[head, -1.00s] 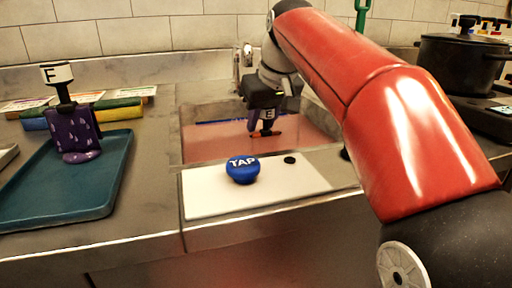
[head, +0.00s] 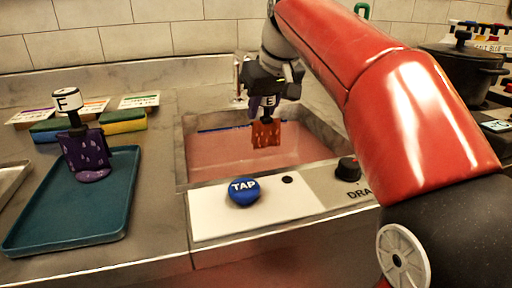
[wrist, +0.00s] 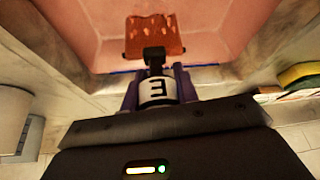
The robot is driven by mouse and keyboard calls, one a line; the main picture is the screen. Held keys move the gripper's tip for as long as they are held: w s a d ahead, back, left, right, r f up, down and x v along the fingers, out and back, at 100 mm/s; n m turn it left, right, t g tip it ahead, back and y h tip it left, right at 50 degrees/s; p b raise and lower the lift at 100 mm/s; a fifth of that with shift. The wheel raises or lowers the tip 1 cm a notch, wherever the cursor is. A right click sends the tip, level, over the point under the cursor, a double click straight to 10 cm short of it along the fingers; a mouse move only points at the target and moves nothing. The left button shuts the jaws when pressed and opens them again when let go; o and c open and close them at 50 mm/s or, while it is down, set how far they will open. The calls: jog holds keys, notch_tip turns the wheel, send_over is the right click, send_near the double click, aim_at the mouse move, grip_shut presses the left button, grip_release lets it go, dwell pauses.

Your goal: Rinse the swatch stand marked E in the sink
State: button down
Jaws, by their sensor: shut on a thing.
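The swatch stand marked E (head: 266,134) has a white-labelled handle and an orange-brown swatch with lighter drop marks. My gripper (head: 265,102) is shut on its handle and holds it over the sink (head: 213,165), with the swatch hanging downward. In the wrist view the E label (wrist: 157,91) sits between my purple-sided fingers, and the swatch (wrist: 155,36) shows against the sink's pink inside. The sink appears to hold pinkish water, though its level is hard to tell. A blue TAP knob (head: 244,190) is on the white panel in front of the sink.
A stand marked F (head: 86,152) with a purple swatch stands in a teal tray (head: 117,200) at left. Sponges (head: 124,122) and cards lie behind it. A black drain knob (head: 348,168) is right of the TAP knob. A dark pot (head: 460,68) stands at right.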

notch_tip(320, 180, up, 9)
dwell(0.8)
jog(key=shift+s, duration=0.15)
dwell(0.9)
